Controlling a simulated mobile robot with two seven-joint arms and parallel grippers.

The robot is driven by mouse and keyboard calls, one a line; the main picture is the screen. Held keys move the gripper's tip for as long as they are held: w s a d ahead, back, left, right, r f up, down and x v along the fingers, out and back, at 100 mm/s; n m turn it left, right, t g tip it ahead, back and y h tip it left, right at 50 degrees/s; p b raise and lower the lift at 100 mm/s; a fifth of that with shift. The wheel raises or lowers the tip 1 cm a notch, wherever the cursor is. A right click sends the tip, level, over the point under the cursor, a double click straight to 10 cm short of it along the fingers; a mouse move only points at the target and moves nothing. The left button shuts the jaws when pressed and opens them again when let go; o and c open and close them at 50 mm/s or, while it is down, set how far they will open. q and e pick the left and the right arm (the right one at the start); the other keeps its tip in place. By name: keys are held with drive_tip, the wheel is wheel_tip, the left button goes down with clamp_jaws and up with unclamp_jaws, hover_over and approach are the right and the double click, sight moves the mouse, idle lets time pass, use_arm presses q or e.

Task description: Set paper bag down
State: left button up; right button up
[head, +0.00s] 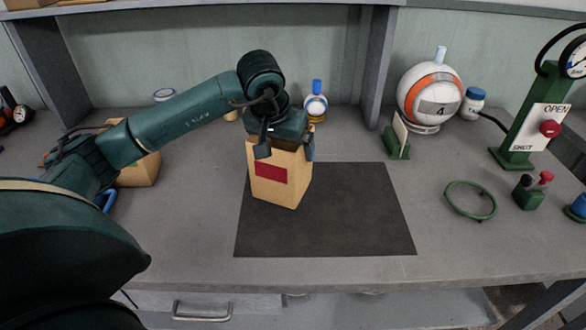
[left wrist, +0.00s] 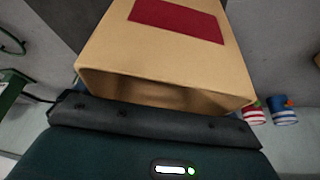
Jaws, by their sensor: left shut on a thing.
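The tan paper bag (head: 279,188) with a dark red label is upright at the back left part of the dark mat (head: 350,220). It also shows in the left wrist view (left wrist: 150,55), with its open top edge against my gripper. My left gripper (head: 285,145) is above the bag and shut on its top edge. The fingertips are mostly hidden by the wrist and bag. I cannot tell whether the bag's base touches the mat. My right gripper is not in view.
Another tan box or bag (head: 140,170) stands at left, partly behind my arm. A white and orange ball (head: 429,92), a green stand (head: 397,143), a green ring (head: 470,201) and an OPEN/SHUT post (head: 530,135) are to the right. The mat's right half is clear.

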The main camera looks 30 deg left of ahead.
use_arm(q)
drive_tip(key=shift+f, duration=2.3)
drive_tip(key=shift+f, duration=0.2)
drive_tip(key=o, duration=0.8)
drive_tip(key=shift+o, duration=0.2)
drive_tip(key=shift+r, duration=0.25)
drive_tip(key=v, duration=1.2)
